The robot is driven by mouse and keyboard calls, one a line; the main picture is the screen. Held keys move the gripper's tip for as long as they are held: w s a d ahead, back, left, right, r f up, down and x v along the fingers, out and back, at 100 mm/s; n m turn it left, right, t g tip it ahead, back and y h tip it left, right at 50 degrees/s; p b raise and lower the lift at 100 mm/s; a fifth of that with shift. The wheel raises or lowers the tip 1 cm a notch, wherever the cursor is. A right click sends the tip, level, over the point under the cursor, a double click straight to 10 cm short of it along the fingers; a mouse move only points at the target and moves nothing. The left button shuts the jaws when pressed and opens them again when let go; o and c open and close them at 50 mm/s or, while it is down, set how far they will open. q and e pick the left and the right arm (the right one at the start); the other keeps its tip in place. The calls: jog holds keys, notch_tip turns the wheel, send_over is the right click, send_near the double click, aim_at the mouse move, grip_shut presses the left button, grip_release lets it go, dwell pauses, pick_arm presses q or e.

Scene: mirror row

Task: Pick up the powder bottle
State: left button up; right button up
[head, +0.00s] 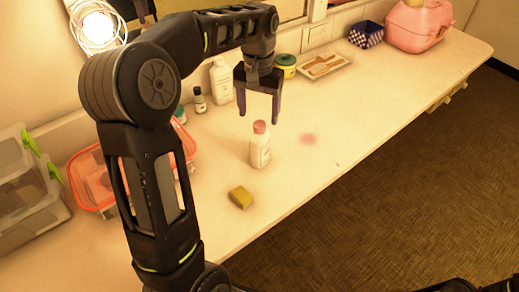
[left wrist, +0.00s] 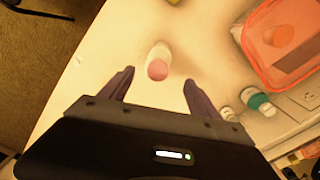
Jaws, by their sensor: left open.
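The powder bottle (head: 260,149) is white with a pink cap and stands upright on the counter (head: 330,170). My left gripper (head: 257,116) is open and points down above and just behind the bottle in the head view. In the left wrist view, the bottle (left wrist: 159,60) shows cap toward the camera, beyond and between the two open fingertips of the left gripper (left wrist: 158,78). The fingers appear apart from the bottle, and nothing is between them. My right gripper is not in view.
A yellow sponge (head: 241,197) lies in front of the bottle. Behind stand a larger white bottle (head: 221,81), a small dark bottle (head: 199,100) and a green jar (head: 286,66). An orange-rimmed container (head: 88,174) is at left. A pink smear (head: 308,139) marks the counter; bare counter lies rightward.

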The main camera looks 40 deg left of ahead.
aim_at(260, 133)
pick_arm(q)
jog(key=shift+f, duration=1.25)
jog(key=shift+d+f, duration=0.1)
jog(key=f, duration=0.2)
jog(key=f+p, duration=0.1)
jog(key=f, duration=0.2)
jog(key=shift+s+d, duration=0.1)
jog(key=shift+d, duration=0.1)
jog(key=shift+c, duration=0.4)
grip_shut()
dwell(0.4)
